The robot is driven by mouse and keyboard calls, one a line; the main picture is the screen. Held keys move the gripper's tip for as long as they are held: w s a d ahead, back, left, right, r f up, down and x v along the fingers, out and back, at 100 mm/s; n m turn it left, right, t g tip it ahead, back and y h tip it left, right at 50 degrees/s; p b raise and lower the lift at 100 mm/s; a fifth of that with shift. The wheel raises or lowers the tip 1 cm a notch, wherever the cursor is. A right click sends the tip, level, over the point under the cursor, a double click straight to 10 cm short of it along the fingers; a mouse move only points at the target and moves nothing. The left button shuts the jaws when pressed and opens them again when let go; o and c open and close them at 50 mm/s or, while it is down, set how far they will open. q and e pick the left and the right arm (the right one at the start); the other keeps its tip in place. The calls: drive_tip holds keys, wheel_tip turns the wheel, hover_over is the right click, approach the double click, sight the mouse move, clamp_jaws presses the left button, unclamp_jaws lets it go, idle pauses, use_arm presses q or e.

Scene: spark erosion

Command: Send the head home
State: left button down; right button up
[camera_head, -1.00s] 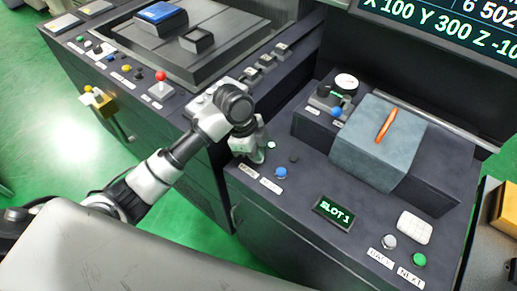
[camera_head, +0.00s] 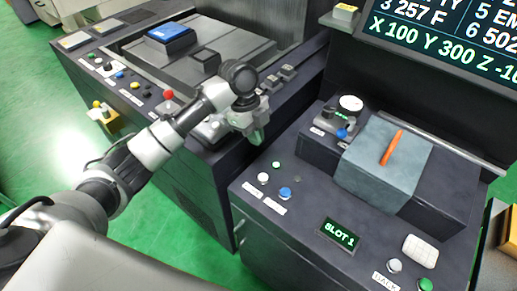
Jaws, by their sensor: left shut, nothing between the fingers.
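My left gripper (camera_head: 257,138) is shut and empty, in the air past the left edge of the dark control cabinet (camera_head: 300,222). It is apart from the buttons. On the cabinet top, a white button (camera_head: 263,178) and a blue button (camera_head: 285,193) stand side by side, each with a small label too blurred to read. A small green lamp (camera_head: 276,165) and a dark round spot (camera_head: 297,180) sit behind them. The screen (camera_head: 440,38) shows X 100, Y 300 and a Z value starting -10, cut off at the edge. My right gripper is not in view.
A display (camera_head: 340,236) reads SLOT 1. A grey cloth (camera_head: 361,165) with an orange tool (camera_head: 391,148) lies on the raised block, beside a gauge (camera_head: 350,104). A second machine (camera_head: 240,50) with a red knob (camera_head: 168,94) stands behind my left arm.

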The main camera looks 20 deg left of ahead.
sight(265, 177)
use_arm(q)
drive_tip(key=p+x, duration=0.1)
drive_tip(key=x, duration=0.7)
drive_tip(key=a+p+x, duration=0.1)
drive_tip(key=x, duration=0.3)
drive_tip(key=shift+w+f+p, duration=0.1)
drive_tip(key=shift+p, duration=0.2)
drive_tip(key=shift+f, duration=0.4)
